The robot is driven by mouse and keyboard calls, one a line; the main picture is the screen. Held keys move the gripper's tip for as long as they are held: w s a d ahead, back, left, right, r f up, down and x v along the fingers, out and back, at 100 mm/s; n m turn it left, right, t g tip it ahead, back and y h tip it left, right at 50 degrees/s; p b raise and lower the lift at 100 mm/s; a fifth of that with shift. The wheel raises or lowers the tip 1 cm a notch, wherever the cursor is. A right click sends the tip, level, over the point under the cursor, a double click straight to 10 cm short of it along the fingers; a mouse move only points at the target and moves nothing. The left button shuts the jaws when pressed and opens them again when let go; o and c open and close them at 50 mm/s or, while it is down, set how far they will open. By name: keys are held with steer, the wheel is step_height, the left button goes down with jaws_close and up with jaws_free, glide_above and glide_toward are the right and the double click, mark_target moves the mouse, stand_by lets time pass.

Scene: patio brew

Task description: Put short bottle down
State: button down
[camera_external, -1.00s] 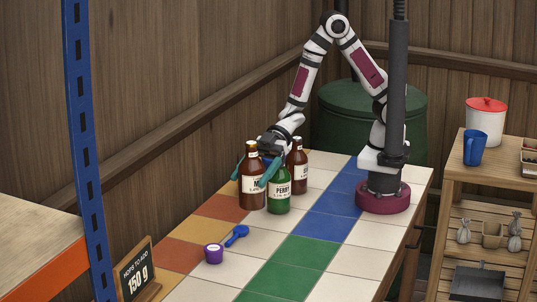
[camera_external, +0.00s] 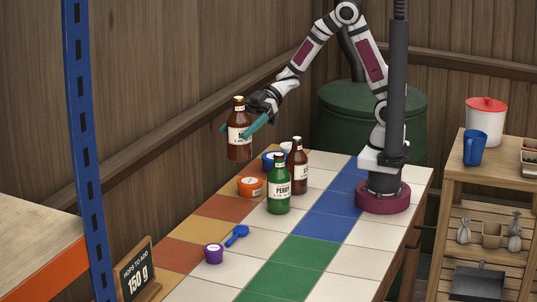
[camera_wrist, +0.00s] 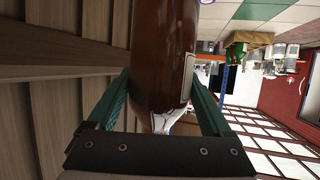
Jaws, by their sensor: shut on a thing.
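A brown bottle with a cream label (camera_external: 239,137) is held upright in the air above the far left part of the table. My gripper (camera_external: 246,132) is shut around its body. In the wrist view the brown bottle (camera_wrist: 163,50) fills the middle, between the two teal fingers of my gripper (camera_wrist: 160,98). A green bottle labelled PERRY (camera_external: 279,188) and another brown bottle (camera_external: 298,167) stand on the tiled table, to the right of and below the held bottle. I cannot tell from the labels which bottle is the short one.
An orange tub (camera_external: 250,187) and a blue tub (camera_external: 272,158) stand near the bottles. A sign (camera_external: 138,268) stands at the front left. The green and white tiles (camera_external: 300,262) in front are clear.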

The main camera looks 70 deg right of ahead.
steer(key=d+m+t+h, duration=0.1)
steer(key=d+m+t, duration=0.2)
steer(key=d, duration=2)
steer(key=s+d+m+t+h, duration=0.2)
steer(key=s+d+m+t, duration=0.1)
steer(key=s+d, duration=1.45)
steer(key=w+a+f, duration=0.2)
steer(key=w+f, duration=0.1)
steer(key=f, duration=0.2)
steer(key=w+a+f, duration=0.2)
steer(key=a+f, duration=0.1)
steer(key=f, duration=0.2)
steer(key=w+a+f, duration=0.3)
steer(key=f, duration=0.3)
steer(key=shift+w, duration=0.35)
steer(key=shift+f+g, duration=0.3)
steer(key=shift+f, duration=0.15)
steer(key=shift+f, duration=0.1)
